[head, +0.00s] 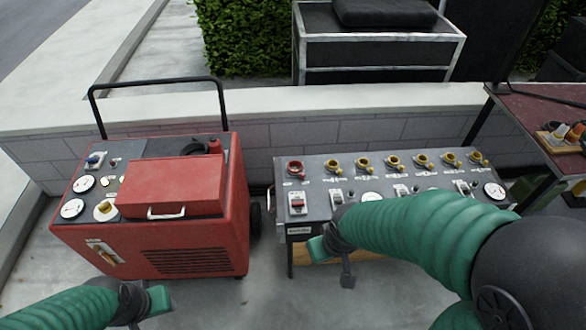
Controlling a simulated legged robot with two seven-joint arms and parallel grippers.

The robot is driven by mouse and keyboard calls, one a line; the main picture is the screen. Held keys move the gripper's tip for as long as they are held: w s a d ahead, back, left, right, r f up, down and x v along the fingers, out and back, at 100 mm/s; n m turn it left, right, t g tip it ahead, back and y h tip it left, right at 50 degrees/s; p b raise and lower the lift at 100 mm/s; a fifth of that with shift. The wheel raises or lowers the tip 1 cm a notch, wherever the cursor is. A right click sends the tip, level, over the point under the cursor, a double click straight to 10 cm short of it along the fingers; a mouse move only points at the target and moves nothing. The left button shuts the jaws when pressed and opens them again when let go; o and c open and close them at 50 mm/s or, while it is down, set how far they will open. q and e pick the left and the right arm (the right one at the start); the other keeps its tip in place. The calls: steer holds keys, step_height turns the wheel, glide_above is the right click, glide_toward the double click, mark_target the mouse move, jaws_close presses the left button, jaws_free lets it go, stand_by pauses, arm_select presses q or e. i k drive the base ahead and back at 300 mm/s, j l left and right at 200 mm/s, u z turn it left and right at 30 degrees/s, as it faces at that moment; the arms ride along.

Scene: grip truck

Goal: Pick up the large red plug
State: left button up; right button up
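No large red plug can be made out for certain. At the right edge, a small wooden holder (557,140) on the dark red table carries orange and yellow plug-like pieces (575,131), partly cut off. A red round fitting (295,167) sits at the left end of the grey control panel (330,160), in line with several yellow ones. My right gripper (333,264) hangs at the panel's front edge, its fingers apart and nothing between them. My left gripper (148,313) is low in front of the red machine, also with fingers apart and empty.
The red wheeled machine (195,240) with a black handle stands at the left. The dark red table (530,105) is at the right. A low wall (300,140) runs behind. Bare concrete lies between the machine and the panel. My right arm covers the panel's lower right.

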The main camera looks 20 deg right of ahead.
mark_target(214, 146)
steer(key=i+j, duration=0.25)
steer(key=i, duration=0.25)
steer(key=i+j+z, duration=0.1)
steer(key=i+j, duration=0.15)
steer(key=i, duration=0.2)
steer(key=i+j, duration=0.3)
steer(key=i, duration=0.2)
